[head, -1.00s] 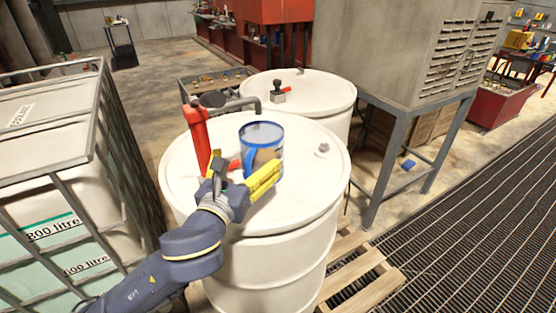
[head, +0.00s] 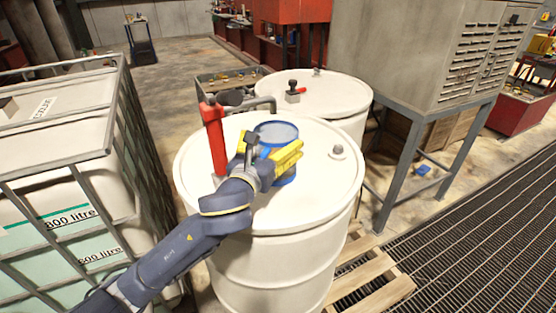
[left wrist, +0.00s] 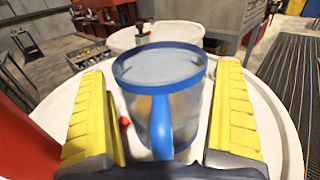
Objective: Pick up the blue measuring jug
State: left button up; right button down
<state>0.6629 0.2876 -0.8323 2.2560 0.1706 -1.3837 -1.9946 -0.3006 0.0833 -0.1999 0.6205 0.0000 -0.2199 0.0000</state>
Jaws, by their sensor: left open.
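The blue measuring jug (head: 277,134) stands upright on top of the near white drum (head: 325,190). It has a clear body with a blue rim and a blue handle. In the left wrist view the jug (left wrist: 185,100) sits between the two yellow fingers of my left gripper (left wrist: 165,128), its handle facing the wrist. The fingers are open, with gaps visible on both sides of the jug. In the head view my left gripper (head: 272,152) overlaps the jug's near side and hides much of its body. My right gripper is not in view.
A red hand pump (head: 215,140) stands on the drum just left of the jug. A second white drum (head: 335,98) with a tap (head: 293,93) is behind. A caged tank (head: 60,190) is at left, and a grey cabinet (head: 415,50) on legs at right.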

pick_arm(q)
jog(key=c, duration=1.5)
jog(key=shift+c, duration=0.3)
jog(key=shift+r, duration=0.25)
